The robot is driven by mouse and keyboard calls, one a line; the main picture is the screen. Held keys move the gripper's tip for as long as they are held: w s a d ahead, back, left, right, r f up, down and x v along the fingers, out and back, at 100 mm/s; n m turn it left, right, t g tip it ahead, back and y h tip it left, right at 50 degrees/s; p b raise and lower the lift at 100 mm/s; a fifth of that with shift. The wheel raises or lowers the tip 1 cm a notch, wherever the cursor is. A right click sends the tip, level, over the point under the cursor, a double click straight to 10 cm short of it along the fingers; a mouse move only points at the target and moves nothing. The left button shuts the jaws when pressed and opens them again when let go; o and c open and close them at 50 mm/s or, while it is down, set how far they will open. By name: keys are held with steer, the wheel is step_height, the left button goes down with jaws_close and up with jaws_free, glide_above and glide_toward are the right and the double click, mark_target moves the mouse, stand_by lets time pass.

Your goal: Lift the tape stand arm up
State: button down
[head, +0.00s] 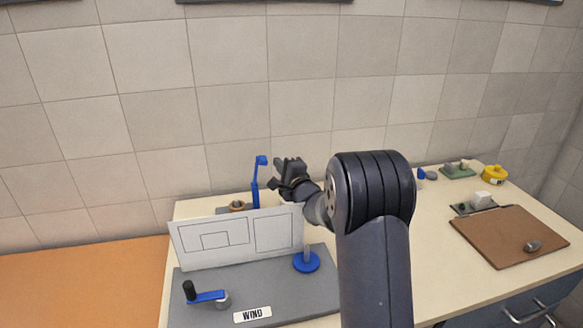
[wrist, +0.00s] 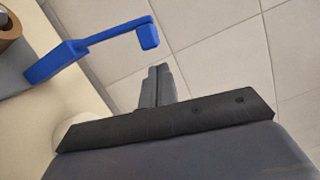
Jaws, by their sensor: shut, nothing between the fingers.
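The tape stand's blue arm (head: 256,186) stands upright in the head view, with a short knob bent out at its upper end. It rises beside a brown tape roll (head: 237,206) at the back of the counter. In the wrist view the blue arm (wrist: 110,33) crosses the upper left, its knob just beyond my fingertips, and part of the roll (wrist: 8,30) shows at the left edge. My gripper (head: 279,171) is shut and empty, right of the arm's upper end in the head view. The wrist view shows the closed fingers (wrist: 159,72) apart from the knob.
A white panel (head: 235,238) and a grey base with a blue crank (head: 207,297) and "WIND" label stand in front. A blue round-footed post (head: 307,262) is near my arm. A brown clipboard (head: 510,236) and a yellow object (head: 494,175) lie right. A tiled wall is behind.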

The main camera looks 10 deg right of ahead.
steer(key=shift+a, duration=0.65)
steer(key=shift+r, duration=0.1)
steer(key=shift+a+r+n, duration=0.55)
steer(key=shift+a+n, duration=0.05)
steer(key=shift+a, duration=0.2)
